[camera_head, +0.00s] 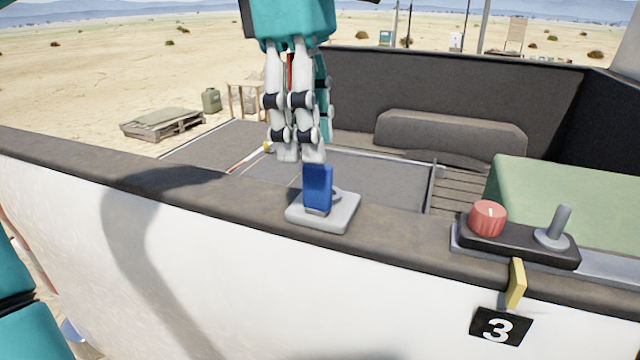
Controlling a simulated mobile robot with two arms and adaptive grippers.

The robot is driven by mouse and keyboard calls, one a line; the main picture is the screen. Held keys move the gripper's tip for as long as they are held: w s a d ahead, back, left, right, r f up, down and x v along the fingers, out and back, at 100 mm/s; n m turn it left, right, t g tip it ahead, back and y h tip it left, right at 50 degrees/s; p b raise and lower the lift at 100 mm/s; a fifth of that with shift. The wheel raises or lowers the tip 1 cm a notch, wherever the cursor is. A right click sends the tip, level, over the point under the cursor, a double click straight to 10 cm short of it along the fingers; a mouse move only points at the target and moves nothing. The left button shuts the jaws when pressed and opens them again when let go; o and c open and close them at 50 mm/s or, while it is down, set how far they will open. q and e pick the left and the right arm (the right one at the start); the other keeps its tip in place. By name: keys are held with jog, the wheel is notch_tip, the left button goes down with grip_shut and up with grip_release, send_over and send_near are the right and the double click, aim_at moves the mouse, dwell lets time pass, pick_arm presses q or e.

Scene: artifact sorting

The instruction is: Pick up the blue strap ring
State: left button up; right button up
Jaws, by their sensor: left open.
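The blue strap ring (318,187) stands upright on a light grey square base (335,213) on the dark top edge of the white side wall. A grey curved part shows just right of the blue strap. My left gripper (302,158) hangs pointing down right above the blue strap, with white and teal fingers. It is open, and its fingertips are near the strap's top; whether they touch it I cannot tell. My right gripper is not in view.
A black panel with a red knob (487,217) and a grey lever (556,228) sits on the ledge to the right, with a yellow tab (516,283) below. A green block (570,200) stands behind it. A pallet (162,124) lies on the sand.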

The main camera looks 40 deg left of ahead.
aim_at(315, 165)
pick_arm(q)
jog(key=shift+s+f, duration=0.1)
jog(key=shift+f, duration=0.05)
jog(key=shift+s+d+f+p, duration=0.15)
jog(key=shift+d+f+p, duration=0.05)
jog(key=shift+f+p, duration=0.2)
jog(key=f, duration=0.1)
jog(key=f+p, duration=0.1)
jog(key=f, duration=0.1)
jog(key=shift+d+f+p, duration=0.2)
jog(key=shift+d+p, duration=0.05)
jog(key=shift+p, duration=0.05)
jog(key=shift+f, duration=0.3)
jog(key=shift+c, duration=0.5)
jog(key=c, duration=0.4)
grip_shut()
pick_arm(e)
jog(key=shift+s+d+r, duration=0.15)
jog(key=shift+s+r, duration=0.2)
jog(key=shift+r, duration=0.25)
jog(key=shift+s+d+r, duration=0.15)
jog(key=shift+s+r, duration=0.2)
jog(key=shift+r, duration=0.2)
